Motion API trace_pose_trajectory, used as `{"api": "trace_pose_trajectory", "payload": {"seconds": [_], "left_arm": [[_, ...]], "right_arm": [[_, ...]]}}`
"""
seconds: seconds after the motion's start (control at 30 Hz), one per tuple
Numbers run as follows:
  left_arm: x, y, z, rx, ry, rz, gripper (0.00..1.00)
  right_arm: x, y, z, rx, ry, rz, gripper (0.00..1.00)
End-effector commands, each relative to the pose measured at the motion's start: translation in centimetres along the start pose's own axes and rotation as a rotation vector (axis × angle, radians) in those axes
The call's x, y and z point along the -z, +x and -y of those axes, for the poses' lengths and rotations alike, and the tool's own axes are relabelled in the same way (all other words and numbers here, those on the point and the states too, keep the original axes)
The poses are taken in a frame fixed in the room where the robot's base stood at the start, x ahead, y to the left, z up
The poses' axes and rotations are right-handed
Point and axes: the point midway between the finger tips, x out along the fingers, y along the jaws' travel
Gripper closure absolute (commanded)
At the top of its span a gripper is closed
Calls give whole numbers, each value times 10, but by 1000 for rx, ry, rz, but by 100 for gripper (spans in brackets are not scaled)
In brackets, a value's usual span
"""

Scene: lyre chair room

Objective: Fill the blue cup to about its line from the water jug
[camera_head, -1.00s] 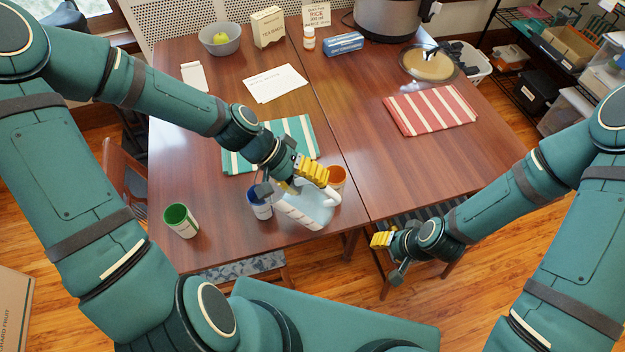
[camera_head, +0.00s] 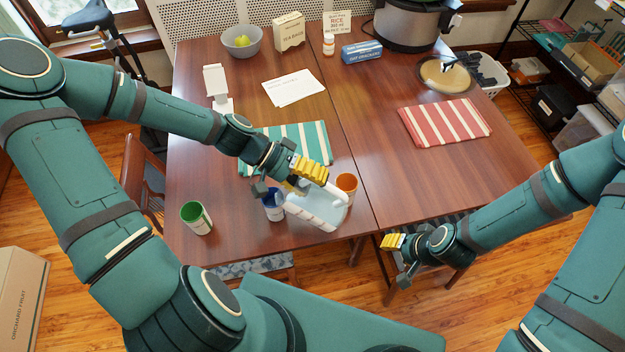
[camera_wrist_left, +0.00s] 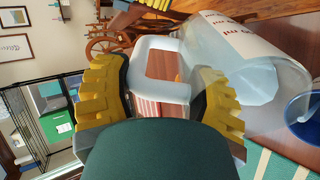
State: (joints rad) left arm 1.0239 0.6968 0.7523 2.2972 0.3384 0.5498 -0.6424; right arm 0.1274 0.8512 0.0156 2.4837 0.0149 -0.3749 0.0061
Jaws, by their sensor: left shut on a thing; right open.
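My left gripper (camera_head: 306,181) is shut on the handle of the clear, white-edged water jug (camera_head: 322,208), tilted over the table's near edge. The handle lies between the yellow fingers (camera_wrist_left: 160,78) in the left wrist view, with the jug body (camera_wrist_left: 255,72) to their right. The blue cup (camera_head: 274,212) stands upright just left of the jug, partly hidden by the gripper; its rim also shows in the left wrist view (camera_wrist_left: 306,118), close to the jug. I cannot make out its line, its water level or any stream. My right gripper (camera_head: 393,242) is open and empty, off the table's near edge.
A green cup (camera_head: 196,218) stands left of the blue cup, and an orange cup (camera_head: 346,185) right behind the jug. A green striped cloth (camera_head: 315,145) lies behind them. A red striped cloth (camera_head: 445,123) lies at right. The table's middle right is clear.

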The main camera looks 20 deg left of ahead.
Motion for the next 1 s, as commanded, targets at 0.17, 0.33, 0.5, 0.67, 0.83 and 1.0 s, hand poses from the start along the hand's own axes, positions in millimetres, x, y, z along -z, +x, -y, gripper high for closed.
{"api": "trace_pose_trajectory", "payload": {"seconds": [0.17,0.33,0.5,0.67,0.83,1.0], "left_arm": [[0,-1,-1,-5,-1,0,82],[0,-2,-1,-18,0,0,82],[0,-2,0,-15,0,1,82],[0,7,0,54,5,5,82],[0,18,2,151,5,4,82],[0,21,2,186,1,0,82]], "right_arm": [[0,-1,0,0,0,1,53],[0,-4,2,0,0,1,53],[0,-4,1,0,0,1,53],[0,-1,0,0,0,1,53],[-1,3,-1,0,0,0,53],[-1,4,-2,0,0,1,53]]}}
